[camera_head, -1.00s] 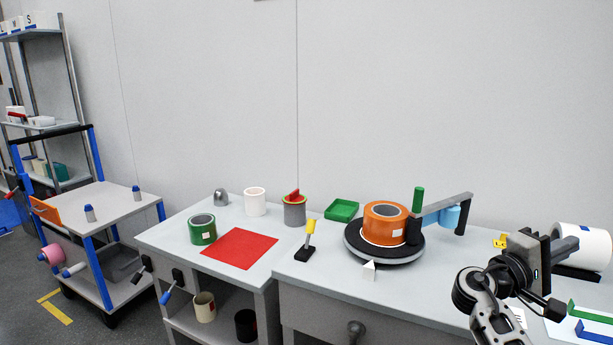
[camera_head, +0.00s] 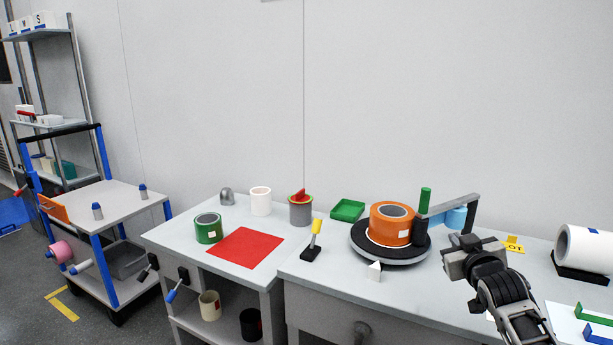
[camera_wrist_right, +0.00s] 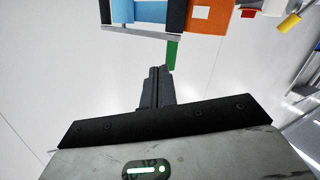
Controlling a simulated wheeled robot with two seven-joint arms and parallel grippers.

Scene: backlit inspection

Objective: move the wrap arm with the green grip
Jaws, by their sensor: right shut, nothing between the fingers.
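The wrap arm (camera_head: 455,205) is a grey bar reaching over the right side of the black turntable (camera_head: 365,247). Its upright green grip (camera_head: 425,200) stands at the arm's left end, next to the orange roll (camera_head: 388,228) on the turntable. My right gripper (camera_head: 458,240) is shut and empty, in front of the arm and right of the turntable. In the right wrist view, the shut fingers (camera_wrist_right: 157,88) point toward the green grip (camera_wrist_right: 172,54), apart from it. My left gripper is not in view.
A white roll (camera_head: 585,248) on a black base and a yellow sign (camera_head: 513,244) are to the right. A green tray (camera_head: 347,210) lies behind. The bench front between is clear.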

